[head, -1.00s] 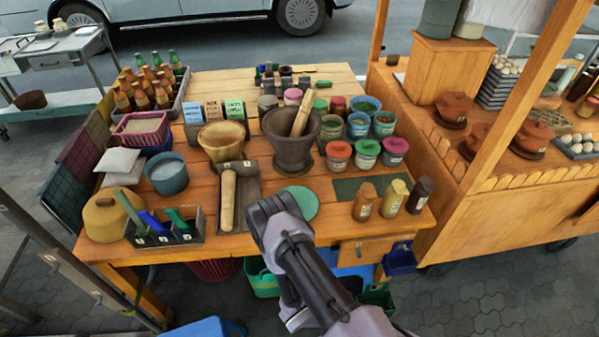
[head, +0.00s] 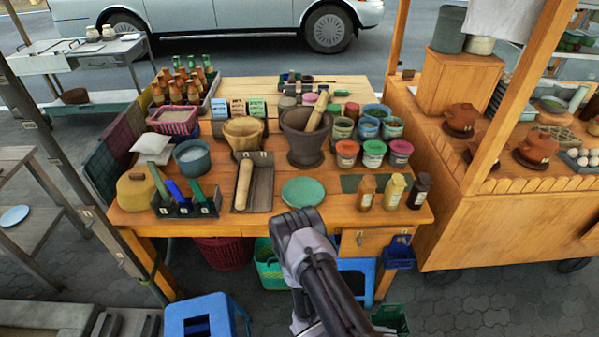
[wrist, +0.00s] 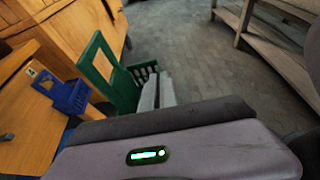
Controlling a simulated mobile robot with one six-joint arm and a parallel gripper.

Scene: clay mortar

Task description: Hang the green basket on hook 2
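A green basket (head: 390,318) with a tall flat handle shows low at the right of my arm in the head view, partly cut by the frame. In the wrist view the basket (wrist: 100,68) is close, with its handle beside my gripper's grey fingers (wrist: 157,90). The fingers look close together on it; the exact contact is partly hidden. My forearm hides the gripper in the head view. A blue basket (head: 398,256) hangs at the table's front right corner, below a small label; it also shows in the wrist view (wrist: 72,95).
The wooden table (head: 345,222) holds mortars, jars and bottles. Under it stand another green basket (head: 268,265), a red basket (head: 222,252) and a blue stool (head: 357,278). Another blue stool (head: 203,316) is at front left. A wooden cart (head: 490,235) stands right; paving before it is clear.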

